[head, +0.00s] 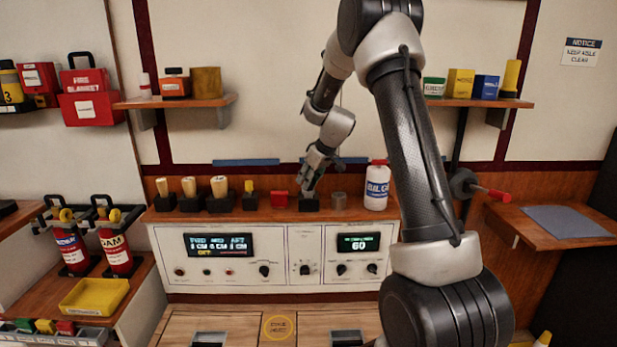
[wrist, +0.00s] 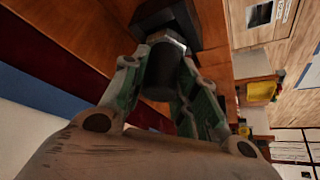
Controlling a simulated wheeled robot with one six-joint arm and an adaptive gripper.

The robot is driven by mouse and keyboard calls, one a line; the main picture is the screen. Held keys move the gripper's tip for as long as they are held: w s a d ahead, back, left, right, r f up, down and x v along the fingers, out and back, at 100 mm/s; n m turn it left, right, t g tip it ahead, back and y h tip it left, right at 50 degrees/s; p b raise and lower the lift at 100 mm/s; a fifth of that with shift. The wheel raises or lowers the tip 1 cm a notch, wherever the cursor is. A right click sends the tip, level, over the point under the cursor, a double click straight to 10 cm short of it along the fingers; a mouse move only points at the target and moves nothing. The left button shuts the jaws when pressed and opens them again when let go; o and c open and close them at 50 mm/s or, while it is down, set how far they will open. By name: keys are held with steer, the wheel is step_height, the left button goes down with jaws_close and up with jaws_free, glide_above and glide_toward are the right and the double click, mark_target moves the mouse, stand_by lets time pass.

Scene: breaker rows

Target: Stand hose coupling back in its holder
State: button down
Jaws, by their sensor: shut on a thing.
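My gripper (head: 311,183) is shut on the hose coupling, low over the shelf above the control panel. In the wrist view the coupling (wrist: 162,72) is a dark cylinder with a grey faceted collar, held between the two green fingers (wrist: 160,88). Its far end points at a black block holder (wrist: 208,18), which also shows below the gripper in the head view (head: 308,204). The collar is at or very close to the holder; I cannot tell whether it is seated inside. In the head view the fingers mostly hide the coupling.
A red block (head: 279,199) stands left of the holder, a grey cylinder (head: 338,200) and a white bottle (head: 376,188) to its right. Several black holders with wooden-handled tools (head: 190,192) line the shelf's left. The control panel (head: 275,255) lies below.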

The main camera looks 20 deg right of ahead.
steer(key=shift+f, duration=0.55)
steer(key=c, duration=1)
jaws_free()
steer(key=shift+c, duration=0.2)
steer(key=v, duration=1.2)
